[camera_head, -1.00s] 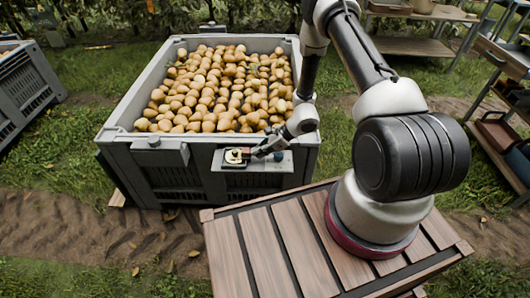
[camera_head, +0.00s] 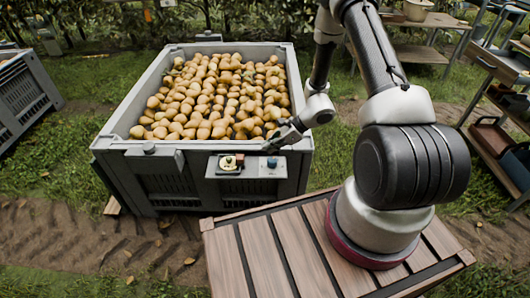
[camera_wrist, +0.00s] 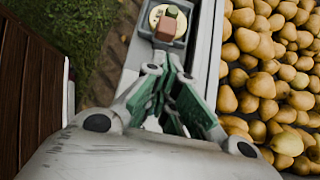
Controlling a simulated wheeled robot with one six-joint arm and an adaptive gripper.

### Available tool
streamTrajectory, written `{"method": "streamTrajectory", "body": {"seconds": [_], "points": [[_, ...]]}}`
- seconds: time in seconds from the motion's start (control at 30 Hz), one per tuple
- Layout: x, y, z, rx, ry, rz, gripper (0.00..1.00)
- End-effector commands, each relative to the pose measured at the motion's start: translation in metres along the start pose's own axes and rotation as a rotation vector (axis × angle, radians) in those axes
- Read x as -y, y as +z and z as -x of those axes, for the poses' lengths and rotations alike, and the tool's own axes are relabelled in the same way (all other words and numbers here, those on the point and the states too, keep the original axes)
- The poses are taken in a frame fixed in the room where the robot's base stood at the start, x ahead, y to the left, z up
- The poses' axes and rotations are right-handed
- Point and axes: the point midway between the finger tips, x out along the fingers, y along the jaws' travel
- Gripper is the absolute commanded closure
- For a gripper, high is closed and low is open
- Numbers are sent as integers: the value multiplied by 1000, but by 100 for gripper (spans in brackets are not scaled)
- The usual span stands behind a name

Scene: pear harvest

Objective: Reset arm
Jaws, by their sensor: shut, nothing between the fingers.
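My gripper (camera_head: 275,147) is shut and empty, just above the front right rim of the grey crate (camera_head: 108,137). In the wrist view my gripper (camera_wrist: 158,72) has its fingertips together, with the crate's rim below.
The crate is full of yellow-brown pears (camera_head: 215,92). My arm stands on a slatted wooden platform (camera_head: 290,250). A second grey crate (camera_head: 30,85) is at the far left. Shelves with trays (camera_head: 495,140) stand at the right. Grass and soil lie between.

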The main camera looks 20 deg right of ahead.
Motion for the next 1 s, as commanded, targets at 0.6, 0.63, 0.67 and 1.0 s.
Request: {"method": "streamTrajectory", "body": {"seconds": [0.6,0.63,0.67,1.0], "points": [[0,1,4,1,1,12,100],[-2,2,4,5,8,30,100],[-5,1,5,6,23,50,100],[-96,7,80,8,351,453,100]]}}
